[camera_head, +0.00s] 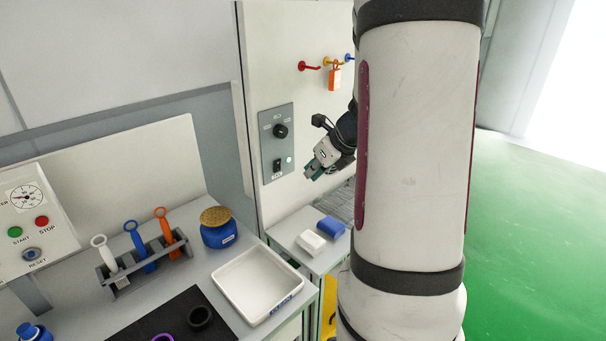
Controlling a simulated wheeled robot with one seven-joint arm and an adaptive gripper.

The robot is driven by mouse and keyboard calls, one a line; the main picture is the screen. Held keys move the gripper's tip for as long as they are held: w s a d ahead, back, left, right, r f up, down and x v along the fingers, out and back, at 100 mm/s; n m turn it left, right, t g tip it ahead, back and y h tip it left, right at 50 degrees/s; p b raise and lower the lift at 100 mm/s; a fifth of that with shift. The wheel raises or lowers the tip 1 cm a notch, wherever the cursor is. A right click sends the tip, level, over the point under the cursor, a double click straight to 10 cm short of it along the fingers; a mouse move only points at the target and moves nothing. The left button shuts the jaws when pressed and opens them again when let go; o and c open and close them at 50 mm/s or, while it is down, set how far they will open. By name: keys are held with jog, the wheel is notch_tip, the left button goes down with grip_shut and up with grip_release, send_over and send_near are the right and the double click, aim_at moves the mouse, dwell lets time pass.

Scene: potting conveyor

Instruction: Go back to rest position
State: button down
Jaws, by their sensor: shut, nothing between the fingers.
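My gripper (316,171) is in the middle of the view, beside the lower right of a grey switch panel (276,143) on a pale upright board. It looks apart from the panel, and its fingers are small and closed with nothing between them. The panel has a black knob, a black switch below it and a small lit green lamp. My own arm stands large and white at centre right and hides part of the board and what lies behind it.
Hooks with an orange tag (334,79) are above my gripper. Below are a blue block (330,227) and a white block (310,242). A white tray (226,278), blue jar (219,235) and tool rack (148,265) stand on the bench. Green floor (535,230) is clear at right.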

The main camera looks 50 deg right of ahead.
jog(key=shift+s+r, duration=0.35)
jog(key=shift+s, duration=0.15)
jog(key=a+r+n+y, duration=0.1)
jog(key=a+r+n, duration=0.2)
jog(key=a+n, duration=0.35)
jog(key=s+a+r+n+g+y, duration=0.1)
jog(key=a+r+n, duration=0.2)
jog(key=a+n, duration=0.35)
jog(key=a+r+n+y, duration=0.15)
jog(key=a+n, duration=0.25)
jog(key=a, duration=0.5)
jog(key=s+a+r+n+h, duration=0.1)
jog(key=s+a+r+n, duration=0.1)
jog(key=s+a+n, duration=0.3)
jog(key=s+a+r+n+g+h, duration=0.1)
jog(key=s+a+n, duration=0.4)
jog(key=n, duration=0.9)
jog(key=shift+s+r+n+h, duration=0.35)
jog(key=shift+s+h, duration=0.2)
jog(key=shift+s, duration=1)
jog(key=shift+a, duration=0.1)
